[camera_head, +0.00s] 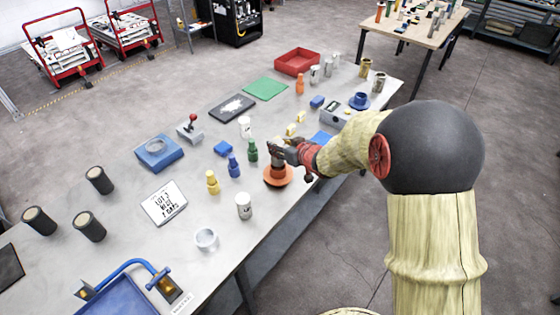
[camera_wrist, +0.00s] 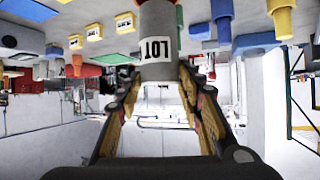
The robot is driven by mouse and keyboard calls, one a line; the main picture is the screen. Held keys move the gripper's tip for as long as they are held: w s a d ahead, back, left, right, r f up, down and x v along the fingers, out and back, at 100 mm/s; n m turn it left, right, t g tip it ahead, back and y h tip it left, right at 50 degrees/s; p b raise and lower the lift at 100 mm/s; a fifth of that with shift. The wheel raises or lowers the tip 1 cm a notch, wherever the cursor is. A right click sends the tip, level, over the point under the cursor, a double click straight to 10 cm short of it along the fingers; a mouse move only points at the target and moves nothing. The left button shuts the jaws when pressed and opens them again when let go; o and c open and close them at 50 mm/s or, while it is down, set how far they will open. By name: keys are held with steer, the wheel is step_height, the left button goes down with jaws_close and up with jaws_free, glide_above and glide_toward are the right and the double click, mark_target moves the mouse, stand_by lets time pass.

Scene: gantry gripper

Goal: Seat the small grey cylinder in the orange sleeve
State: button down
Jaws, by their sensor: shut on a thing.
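My gripper (camera_head: 278,153) is over the table's near side. In the wrist view my gripper (camera_wrist: 160,82) is shut on a small grey cylinder (camera_wrist: 157,22) with a white "LOT" label. The cylinder's far end runs out of the top of that view. In the head view my gripper hides it. The orange sleeve (camera_head: 279,183) stands on the table, its wide rim showing just below my gripper in the picture. My gripper hides part of it. I cannot tell whether the cylinder is above it or partly in it.
Green (camera_head: 252,150), blue (camera_head: 234,166) and yellow (camera_head: 212,182) bottle-shaped pieces stand in a row left of the sleeve. A white labelled can (camera_head: 244,206) and a pale ring-shaped cup (camera_head: 206,239) stand nearer the front edge.

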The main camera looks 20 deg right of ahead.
mark_target(281, 160)
steer(key=f, duration=0.2)
steer(key=f+b, duration=0.1)
steer(key=f, duration=0.3)
steer(key=shift+s+f, duration=0.3)
steer(key=shift+s, duration=0.05)
steer(key=shift+w+f, duration=0.1)
steer(key=shift+w, duration=0.2)
steer(key=shift+r, duration=0.2)
steer(key=c, duration=1.6)
jaws_free()
steer(key=shift+s+r, duration=0.1)
steer(key=shift+s, duration=0.05)
steer(key=o, duration=0.4)
steer(key=shift+r, duration=0.15)
